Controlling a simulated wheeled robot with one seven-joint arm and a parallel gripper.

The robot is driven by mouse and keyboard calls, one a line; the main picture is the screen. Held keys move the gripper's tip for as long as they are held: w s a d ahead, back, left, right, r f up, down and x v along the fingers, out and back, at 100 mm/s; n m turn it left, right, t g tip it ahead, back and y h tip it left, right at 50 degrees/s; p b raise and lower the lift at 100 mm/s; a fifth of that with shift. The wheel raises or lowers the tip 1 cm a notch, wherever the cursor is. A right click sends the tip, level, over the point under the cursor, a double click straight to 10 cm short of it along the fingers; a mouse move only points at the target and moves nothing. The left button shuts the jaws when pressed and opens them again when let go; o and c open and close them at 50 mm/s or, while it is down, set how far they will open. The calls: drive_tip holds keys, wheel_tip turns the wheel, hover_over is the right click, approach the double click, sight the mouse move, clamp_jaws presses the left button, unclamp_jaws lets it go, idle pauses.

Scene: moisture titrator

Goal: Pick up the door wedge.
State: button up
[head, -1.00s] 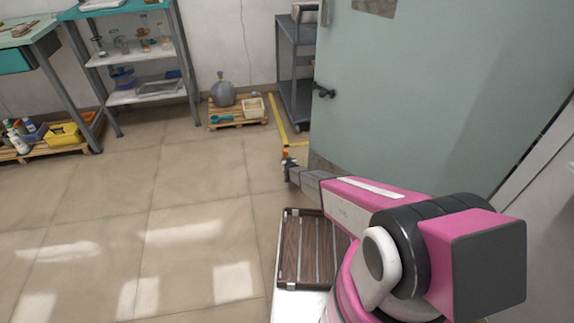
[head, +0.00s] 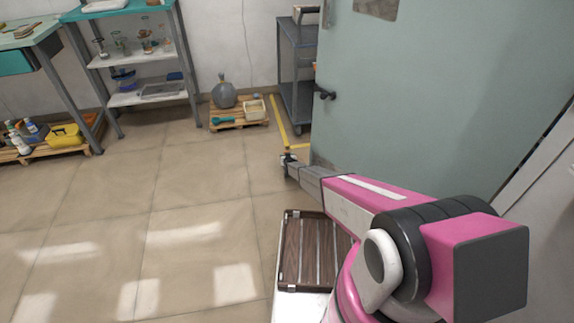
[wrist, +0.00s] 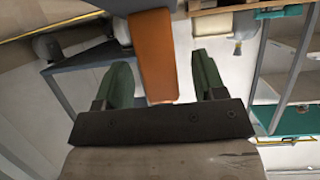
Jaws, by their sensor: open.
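An orange wedge-shaped block, which I take to be the door wedge (wrist: 155,62), shows in the wrist view between the two green fingers of my gripper (wrist: 163,72). Its narrower end points down toward the gripper's dark crossbar. Gaps show between the block and both fingers, and the gripper is open. In the head view my gripper (head: 288,160) is low, just left of the door's bottom corner. I cannot make out the wedge there; my gripper appears to hide it.
The grey-green door (head: 430,90) stands close on the right of my gripper. Behind are a grey trolley (head: 297,62), yellow floor tape (head: 280,118) and a pallet (head: 238,124) holding a flask (head: 223,95). Shelves (head: 135,62) stand at the back left. The tiled floor at left is clear.

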clamp_jaws()
drive_tip(key=shift+r, duration=0.15)
